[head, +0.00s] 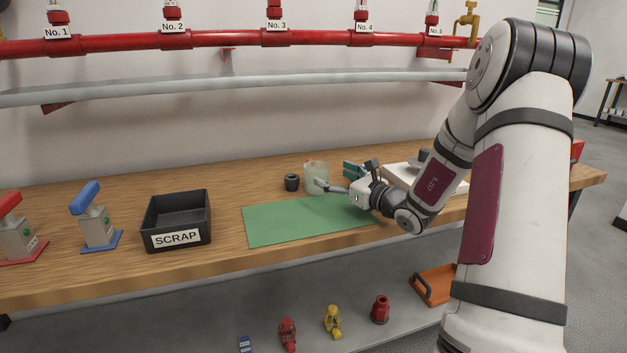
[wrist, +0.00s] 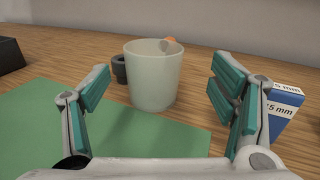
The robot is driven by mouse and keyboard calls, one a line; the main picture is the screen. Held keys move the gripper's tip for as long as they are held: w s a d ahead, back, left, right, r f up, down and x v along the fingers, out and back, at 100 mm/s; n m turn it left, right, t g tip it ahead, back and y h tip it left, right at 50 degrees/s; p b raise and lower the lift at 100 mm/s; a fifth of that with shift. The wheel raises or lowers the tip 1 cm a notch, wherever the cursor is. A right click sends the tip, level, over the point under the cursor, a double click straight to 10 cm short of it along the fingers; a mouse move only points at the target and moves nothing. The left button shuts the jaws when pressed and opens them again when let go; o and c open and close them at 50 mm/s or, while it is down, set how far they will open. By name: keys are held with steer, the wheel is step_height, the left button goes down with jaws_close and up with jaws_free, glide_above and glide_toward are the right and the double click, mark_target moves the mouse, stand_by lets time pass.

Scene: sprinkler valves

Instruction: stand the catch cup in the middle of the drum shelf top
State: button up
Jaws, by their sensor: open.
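The catch cup, a pale translucent cup (head: 316,178), stands upright on the wooden bench at the back edge of the green mat (head: 285,228). In the wrist view the cup (wrist: 152,78) stands straight ahead, framed between my spread fingers, with a visible gap on each side. My gripper (head: 335,186) is low over the mat, open and empty, reaching in from the right; in the head view one finger overlaps the cup. In the wrist view its teal-padded fingers (wrist: 158,85) are apart. I cannot identify a drum shelf in either view.
A small black cylinder (head: 291,182) stands just left of and behind the cup. A black SCRAP bin (head: 177,222) is farther left. A blue-and-white box (wrist: 284,100) is close by my right finger. Several fittings and an orange tray (head: 434,285) lie on the lower shelf.

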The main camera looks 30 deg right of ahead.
mark_target(309, 165)
steer(key=w, duration=0.2)
steer(key=w+a+b, duration=0.1)
steer(key=w, duration=0.4)
steer(key=shift+a+r+b, duration=0.1)
steer(key=shift+a+b, duration=0.2)
steer(key=shift+b, duration=0.1)
steer(key=c, duration=1.4)
